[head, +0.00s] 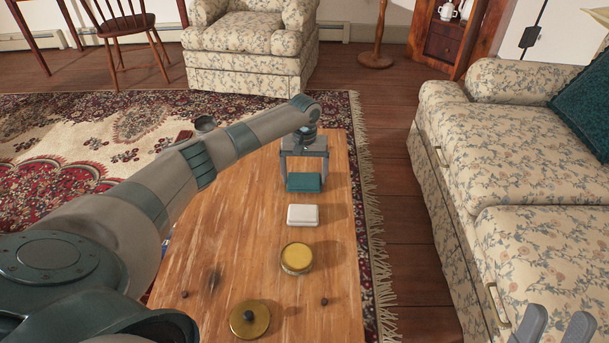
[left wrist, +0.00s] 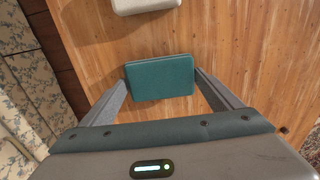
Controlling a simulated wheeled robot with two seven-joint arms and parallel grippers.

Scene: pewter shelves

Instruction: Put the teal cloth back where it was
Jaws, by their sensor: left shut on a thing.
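The teal cloth (head: 304,183) is a small folded block at the far end of the wooden table (head: 225,265). My left gripper (head: 304,178) points down from above and is shut on the cloth. In the left wrist view the cloth (left wrist: 160,77) sits between the two grey fingers, one at each short side. I cannot tell whether the cloth rests on the table or hangs just above it. My right gripper (head: 555,328) is at the bottom right corner, away from the table, with its two fingers apart and nothing seen between them.
A white block (head: 303,215), a round yellow-topped tin (head: 297,257) and a brass lid with a dark knob (head: 249,319) stand in a line nearer to me. A flowered sofa (head: 515,160) is to the right, an armchair (head: 250,40) behind. My left arm hides the table's left side.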

